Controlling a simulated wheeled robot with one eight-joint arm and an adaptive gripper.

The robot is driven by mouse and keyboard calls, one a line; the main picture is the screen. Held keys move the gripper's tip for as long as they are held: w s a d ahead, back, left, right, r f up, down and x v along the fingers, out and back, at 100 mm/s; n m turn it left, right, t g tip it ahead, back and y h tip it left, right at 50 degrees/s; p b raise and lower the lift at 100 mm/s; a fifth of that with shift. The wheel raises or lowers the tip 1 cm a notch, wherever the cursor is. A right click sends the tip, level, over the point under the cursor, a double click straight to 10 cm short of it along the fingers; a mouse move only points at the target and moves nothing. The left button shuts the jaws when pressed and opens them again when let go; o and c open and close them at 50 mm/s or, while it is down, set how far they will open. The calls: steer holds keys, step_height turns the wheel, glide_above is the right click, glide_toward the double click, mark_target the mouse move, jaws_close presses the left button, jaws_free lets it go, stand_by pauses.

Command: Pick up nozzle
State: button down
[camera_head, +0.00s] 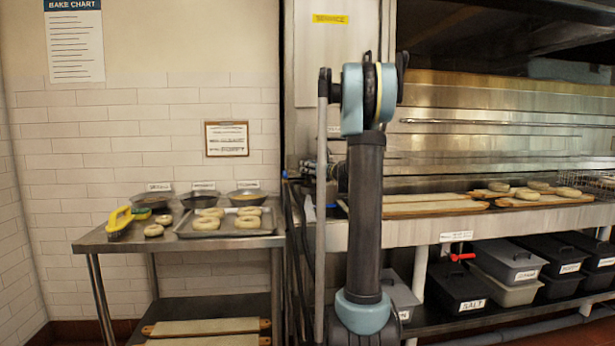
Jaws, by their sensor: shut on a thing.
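My arm stands upright in the middle of the head camera view and hides much of what is behind it. Dark jointed parts that look like my gripper (322,168) show just left of the arm link, beside a thin grey vertical pipe. My gripper is shut, with its fingertips mostly hidden. The nozzle cannot be made out clearly; what is between the jaws is hidden behind my arm. Dark hoses (292,235) hang just left of the pipe.
A steel table (95,240) at left holds a tray of bagels (208,222), bowls and a yellow-handled brush (118,219). At right, a steel counter (405,233) bears boards with bagels. Lidded bins, one marked SALT (455,288), and a red-handled item (462,257) are below.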

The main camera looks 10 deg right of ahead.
step_height(320, 180, up, 12)
steer(key=shift+f, duration=0.2)
stand_by(0.4)
